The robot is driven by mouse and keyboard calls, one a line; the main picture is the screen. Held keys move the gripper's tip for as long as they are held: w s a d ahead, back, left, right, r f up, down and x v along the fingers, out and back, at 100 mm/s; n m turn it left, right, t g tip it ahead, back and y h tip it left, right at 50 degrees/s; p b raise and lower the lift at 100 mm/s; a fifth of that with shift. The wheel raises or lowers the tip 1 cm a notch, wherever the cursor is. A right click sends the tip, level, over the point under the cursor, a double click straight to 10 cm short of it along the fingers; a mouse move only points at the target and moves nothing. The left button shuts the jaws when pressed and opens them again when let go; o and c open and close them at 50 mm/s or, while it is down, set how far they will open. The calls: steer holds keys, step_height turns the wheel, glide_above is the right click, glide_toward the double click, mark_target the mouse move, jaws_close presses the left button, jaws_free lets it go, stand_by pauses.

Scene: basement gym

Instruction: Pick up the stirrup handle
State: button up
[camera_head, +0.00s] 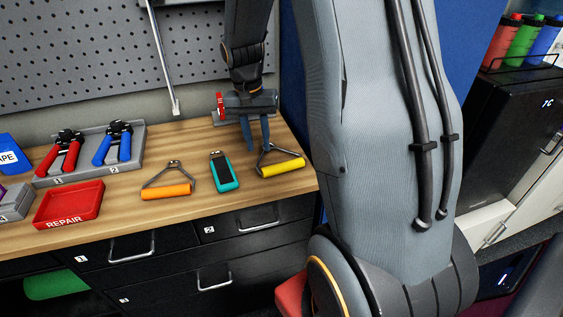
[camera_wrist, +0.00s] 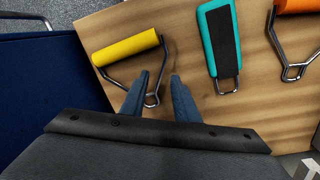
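Two stirrup handles lie on the wooden bench top. One has a yellow grip (camera_head: 282,168) and a bent metal wire frame; the other has an orange grip (camera_head: 166,191). Both also show in the wrist view, yellow (camera_wrist: 125,47) at upper left and orange (camera_wrist: 297,5) at the top right corner. My gripper (camera_head: 257,147) points down beside the yellow handle's wire end. In the wrist view its two blue fingers (camera_wrist: 160,77) are apart, with the small metal loop of the yellow handle showing between them. The left finger covers part of the wire. Contact cannot be told.
A teal and black tool (camera_head: 223,171) lies between the handles. A red REPAIR tray (camera_head: 69,205) and a grey holder (camera_head: 133,145) with red and blue hand grippers stand left. A pegboard (camera_head: 90,50) rises behind; drawers are below. A blue panel (camera_head: 305,75) stands right of the bench.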

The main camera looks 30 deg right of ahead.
mark_target(263, 158)
steer(key=shift+s+d+f+p, duration=0.15)
steer(key=shift+f+p, duration=0.1)
steer(key=shift+f, duration=0.45)
steer(key=shift+w+d+f+p, duration=0.15)
steer(key=shift+f+p, duration=0.1)
steer(key=shift+f, duration=0.5)
steer(key=shift+s+d+f+p, duration=0.15)
steer(key=shift+f+p, duration=0.1)
steer(key=shift+f, duration=0.45)
steer(key=shift+c, duration=0.3)
jaws_close()
